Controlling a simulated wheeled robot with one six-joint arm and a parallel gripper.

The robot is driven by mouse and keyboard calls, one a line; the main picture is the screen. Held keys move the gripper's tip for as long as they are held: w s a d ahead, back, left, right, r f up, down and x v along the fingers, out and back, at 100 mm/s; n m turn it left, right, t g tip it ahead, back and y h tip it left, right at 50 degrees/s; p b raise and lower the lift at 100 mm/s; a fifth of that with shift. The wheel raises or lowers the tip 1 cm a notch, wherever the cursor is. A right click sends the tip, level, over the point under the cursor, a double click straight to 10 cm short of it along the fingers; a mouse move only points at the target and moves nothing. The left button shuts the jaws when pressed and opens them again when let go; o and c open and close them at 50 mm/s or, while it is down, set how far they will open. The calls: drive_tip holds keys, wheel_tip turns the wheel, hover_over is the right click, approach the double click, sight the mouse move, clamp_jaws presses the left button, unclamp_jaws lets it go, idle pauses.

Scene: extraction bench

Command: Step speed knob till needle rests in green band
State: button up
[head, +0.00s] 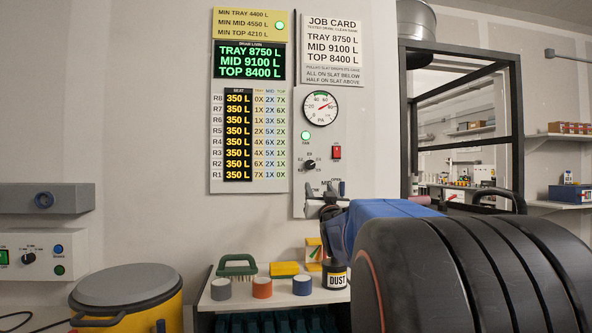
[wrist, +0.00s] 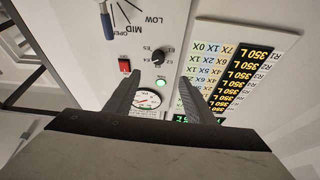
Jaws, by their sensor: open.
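The round gauge (head: 320,107) is on the wall panel, with a green band at the top of its dial. Its red needle appears to point up and right, to the right of the band. The black speed knob (head: 309,165) is below the gauge. In the wrist view the panel is upside down, with the knob (wrist: 158,56) beyond my fingertips and the gauge (wrist: 147,99) partly visible between the fingers. The knob's exact setting is too small to read. My gripper (wrist: 163,83) is open and empty, apart from the knob. In the head view it shows below the knob.
A red switch (head: 337,152) is right of the knob, and a lit green fan lamp (head: 306,135) is above it. A level slider (wrist: 107,20) is on the same panel. A shelf with a brush (head: 237,266) and tape rolls (head: 262,287) is below.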

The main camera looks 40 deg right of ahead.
approach(311, 165)
drive_tip(key=x, duration=0.7)
drive_tip(key=shift+w+d, duration=0.15)
drive_tip(key=shift+w, duration=0.2)
drive_tip(key=shift+c, duration=0.3)
drive_tip(key=c, duration=1)
